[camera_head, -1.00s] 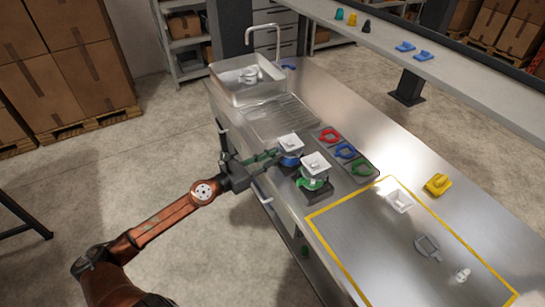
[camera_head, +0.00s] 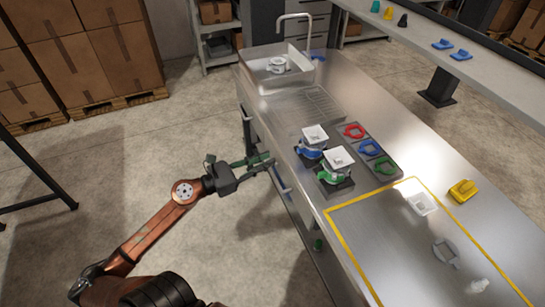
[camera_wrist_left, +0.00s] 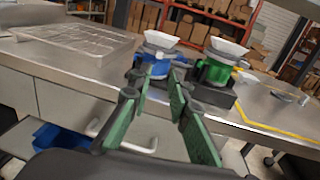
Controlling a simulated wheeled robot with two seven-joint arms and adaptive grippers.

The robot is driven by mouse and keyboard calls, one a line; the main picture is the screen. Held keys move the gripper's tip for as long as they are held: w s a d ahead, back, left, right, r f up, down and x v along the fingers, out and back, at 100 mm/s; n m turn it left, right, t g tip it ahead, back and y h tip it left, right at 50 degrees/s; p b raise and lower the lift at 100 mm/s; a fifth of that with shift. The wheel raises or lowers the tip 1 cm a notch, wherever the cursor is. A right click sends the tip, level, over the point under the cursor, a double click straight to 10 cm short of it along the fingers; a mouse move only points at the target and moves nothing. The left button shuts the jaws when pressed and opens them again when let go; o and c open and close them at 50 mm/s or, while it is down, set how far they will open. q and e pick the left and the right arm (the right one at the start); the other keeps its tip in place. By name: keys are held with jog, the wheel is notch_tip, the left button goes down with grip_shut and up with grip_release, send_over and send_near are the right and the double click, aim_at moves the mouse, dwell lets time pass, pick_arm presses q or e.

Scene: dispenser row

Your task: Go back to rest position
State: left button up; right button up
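My left gripper (camera_head: 268,161) is off the near edge of the steel counter (camera_head: 300,95), apart from it and empty. Its green-padded fingers stand apart in the left wrist view (camera_wrist_left: 160,88). Its orange-brown arm (camera_head: 160,222) comes in from the lower left. My right gripper is not in view.
On the counter, a blue dispenser (camera_head: 311,152) and a green dispenser (camera_head: 333,177) with white square tops stand near the front edge. Red, blue and green rings (camera_head: 355,131) lie behind them. A sink (camera_head: 275,70) is at the far end. A yellow outline (camera_head: 345,238) marks the right part.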

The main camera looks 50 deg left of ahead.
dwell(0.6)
